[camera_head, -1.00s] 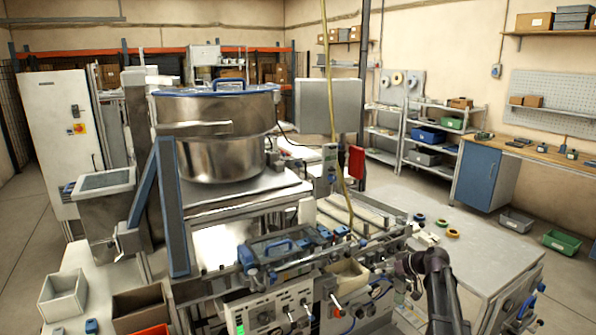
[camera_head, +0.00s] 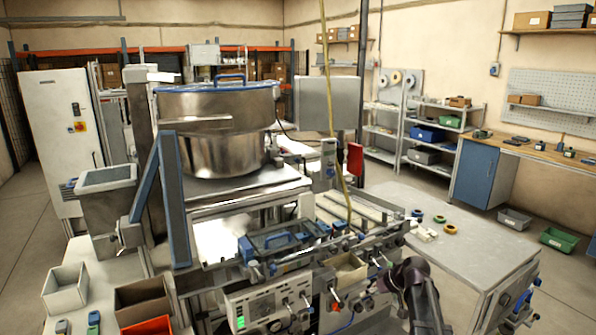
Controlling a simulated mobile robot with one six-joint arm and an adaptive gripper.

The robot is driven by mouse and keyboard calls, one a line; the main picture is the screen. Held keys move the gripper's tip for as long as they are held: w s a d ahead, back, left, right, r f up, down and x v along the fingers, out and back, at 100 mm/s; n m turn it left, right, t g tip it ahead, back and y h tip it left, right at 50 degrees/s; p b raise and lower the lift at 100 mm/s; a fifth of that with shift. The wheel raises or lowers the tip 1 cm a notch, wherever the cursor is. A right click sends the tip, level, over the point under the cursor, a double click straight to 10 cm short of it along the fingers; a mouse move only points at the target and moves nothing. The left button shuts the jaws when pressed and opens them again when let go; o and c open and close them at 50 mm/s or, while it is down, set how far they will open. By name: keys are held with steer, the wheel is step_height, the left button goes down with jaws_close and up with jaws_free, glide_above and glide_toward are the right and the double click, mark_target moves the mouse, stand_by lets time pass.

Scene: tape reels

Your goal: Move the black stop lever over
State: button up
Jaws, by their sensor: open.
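The machine's front panel (camera_head: 265,305) carries several small levers and knobs, with a green-lit display at its left end. I cannot tell for sure which of them is the black stop lever; it is too small or hidden behind my arm. My gripper (camera_head: 381,283) is at the end of my dark arm, at the right part of the machine's front. It is open, and its fingers are small and dark against the panel. I cannot tell whether it touches any lever.
A large steel pot (camera_head: 222,135) stands on the machine. A grey table (camera_head: 480,245) at the right holds a few coloured tape rings (camera_head: 439,219). Grey (camera_head: 65,290) and brown (camera_head: 142,300) bins sit at the front left. Blue-handled parts (camera_head: 283,240) line the machine's top edge.

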steer(key=s+a+f+m+g+h+b, duration=0.1)
steer(key=s+a+f+m+g+h, duration=0.1)
steer(key=s, duration=0.8)
steer(key=s+a+f+m+g+h+b, duration=0.1)
steer(key=s+a+f+m+g+h, duration=0.1)
steer(key=s, duration=0.8)
step_height(320, 180, down, 2)
steer(key=shift+s+a+f+m+g+h, duration=0.1)
steer(key=shift+s+a+m+g+h, duration=0.15)
steer(key=shift+a+h, duration=0.7)
